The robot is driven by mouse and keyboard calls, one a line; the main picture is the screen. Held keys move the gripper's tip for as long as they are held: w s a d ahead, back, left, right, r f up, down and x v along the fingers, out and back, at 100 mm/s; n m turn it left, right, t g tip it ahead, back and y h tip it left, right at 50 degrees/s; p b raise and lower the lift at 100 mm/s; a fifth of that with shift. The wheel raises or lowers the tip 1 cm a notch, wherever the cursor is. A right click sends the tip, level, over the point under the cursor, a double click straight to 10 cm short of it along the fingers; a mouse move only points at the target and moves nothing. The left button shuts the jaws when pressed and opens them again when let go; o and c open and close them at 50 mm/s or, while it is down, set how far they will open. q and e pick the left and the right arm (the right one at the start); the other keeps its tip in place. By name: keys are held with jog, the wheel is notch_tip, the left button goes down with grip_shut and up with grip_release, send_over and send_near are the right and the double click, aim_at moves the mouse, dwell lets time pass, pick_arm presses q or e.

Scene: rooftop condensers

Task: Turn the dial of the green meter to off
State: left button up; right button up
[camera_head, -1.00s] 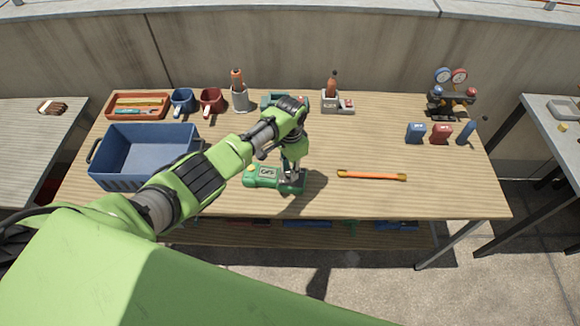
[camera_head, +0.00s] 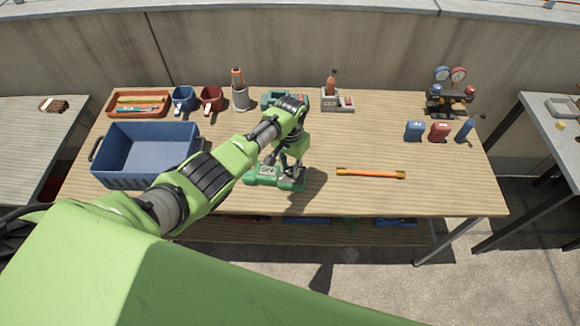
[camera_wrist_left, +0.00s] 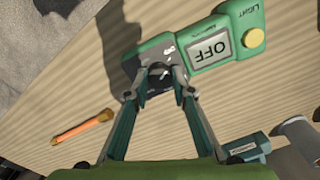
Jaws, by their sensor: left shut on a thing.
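The green meter (camera_head: 264,181) lies near the front edge of the wooden workbench, left of an orange rod. In the left wrist view, the meter (camera_wrist_left: 160,44) has a grey display (camera_wrist_left: 209,50) that reads OFF, with a yellow button (camera_wrist_left: 254,38) beside it labelled LIGHT. My left gripper (camera_head: 292,176) reaches down onto the meter's right end. In the wrist view its fingers (camera_wrist_left: 162,82) are shut on the dark dial (camera_wrist_left: 158,72), which they partly hide. My right gripper is in neither view.
The orange rod (camera_head: 371,174) lies to the right on the bench (camera_head: 340,205). A blue bin (camera_head: 146,181) stands at the left. A green device (camera_head: 272,99), mugs and holders line the back. Gauges (camera_head: 450,75) and small bottles stand at the right.

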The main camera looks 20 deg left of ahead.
aim_at(290, 170)
pick_arm(q)
jog(key=o, duration=1.1)
notch_tip(290, 170, up, 12)
dwell(0.4)
